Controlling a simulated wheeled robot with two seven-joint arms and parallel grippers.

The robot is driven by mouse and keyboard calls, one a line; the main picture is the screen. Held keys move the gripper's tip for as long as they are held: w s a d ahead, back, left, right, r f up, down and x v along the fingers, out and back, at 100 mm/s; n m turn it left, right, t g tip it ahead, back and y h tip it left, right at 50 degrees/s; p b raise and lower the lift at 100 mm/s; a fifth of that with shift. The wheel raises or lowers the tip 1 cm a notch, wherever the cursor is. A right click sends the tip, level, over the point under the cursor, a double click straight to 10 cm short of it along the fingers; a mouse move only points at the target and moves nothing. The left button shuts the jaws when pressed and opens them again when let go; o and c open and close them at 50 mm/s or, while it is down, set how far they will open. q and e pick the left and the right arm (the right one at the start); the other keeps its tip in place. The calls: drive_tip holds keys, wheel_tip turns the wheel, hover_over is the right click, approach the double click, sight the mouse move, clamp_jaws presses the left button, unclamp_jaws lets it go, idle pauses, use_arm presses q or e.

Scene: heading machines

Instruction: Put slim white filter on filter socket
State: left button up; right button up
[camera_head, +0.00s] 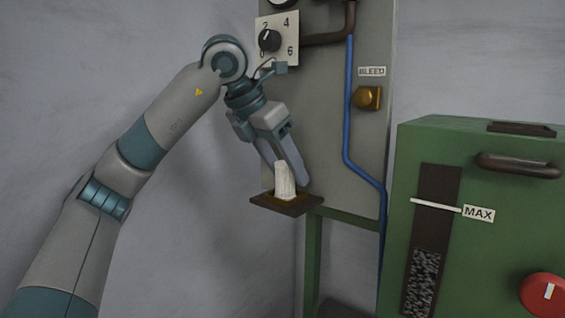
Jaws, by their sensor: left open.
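The slim white filter (284,181) stands upright, or nearly so, on a small brown shelf (299,208) in front of the grey panel. My left gripper (288,181) reaches down from above, with its fingers around or right beside the filter. The gripper is open. The fingers partly overlap the filter, and I cannot tell whether they touch it. I cannot make out a filter socket for sure; the filter's foot hides part of the shelf. My right gripper is not in view.
The grey panel (335,150) carries a dial (270,40), a blue pipe (349,110) and a brass bleed knob (367,98). A green machine (520,210) with a dark handle (519,165) and a red knob (546,294) stands at the right. Left of the shelf is bare wall.

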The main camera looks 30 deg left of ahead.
use_arm(q)
drive_tip(key=shift+r, duration=0.1)
drive_tip(key=shift+r, duration=0.1)
drive_tip(key=shift+s+r, duration=0.25)
drive_tip(key=shift+r, duration=0.05)
drive_tip(key=b+v, duration=0.2)
drive_tip(key=v, duration=0.9)
drive_tip(key=shift+a, duration=0.1)
idle(0.6)
drive_tip(key=shift+o, duration=0.3)
idle(0.3)
